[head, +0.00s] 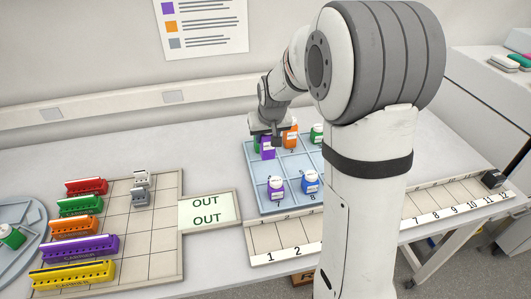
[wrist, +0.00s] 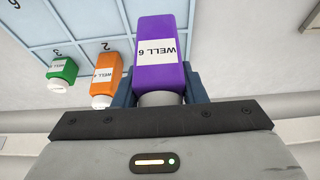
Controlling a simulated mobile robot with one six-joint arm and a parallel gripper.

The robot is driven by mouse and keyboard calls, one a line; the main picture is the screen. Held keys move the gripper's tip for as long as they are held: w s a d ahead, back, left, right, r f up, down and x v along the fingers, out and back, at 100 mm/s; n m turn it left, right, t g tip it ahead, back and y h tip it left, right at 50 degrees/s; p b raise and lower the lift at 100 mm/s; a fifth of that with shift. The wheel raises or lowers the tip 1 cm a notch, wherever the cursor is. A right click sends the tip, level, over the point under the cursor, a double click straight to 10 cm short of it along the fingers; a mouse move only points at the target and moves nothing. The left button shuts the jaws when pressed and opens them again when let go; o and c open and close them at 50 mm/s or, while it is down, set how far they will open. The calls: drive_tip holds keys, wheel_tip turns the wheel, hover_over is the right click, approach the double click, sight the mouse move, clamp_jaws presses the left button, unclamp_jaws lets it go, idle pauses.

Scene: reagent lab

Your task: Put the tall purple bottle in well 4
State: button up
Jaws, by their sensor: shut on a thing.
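My gripper (wrist: 160,95) is shut on a tall purple bottle (wrist: 160,65) with a white label; the label appears upside down in the wrist view. In the head view the purple bottle (head: 267,151) is at the back left of the light-blue welled tray (head: 258,197), under my gripper (head: 268,132). I cannot tell whether its base touches the tray. The tray also shows in the wrist view (wrist: 82,25), with wells marked 2, 3 and 6. Well 4's number cannot be made out. My arm hides the tray's right part.
An orange bottle (head: 290,137) stands close right of the held bottle, with a green one (head: 317,133) further right. Left are coloured racks (head: 80,248) on a grid board and an OUT pad (head: 222,210).

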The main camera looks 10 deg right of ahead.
sight(267, 151)
wheel_tip(267, 151, down, 2)
drive_tip(key=shift+w+f, duration=0.1)
drive_tip(key=shift+f+p, duration=0.3)
drive_tip(key=shift+f, duration=1.6)
drive_tip(key=shift+f, duration=0.2)
drive_tip(key=o, duration=1)
drive_tip(key=shift+r, duration=0.1)
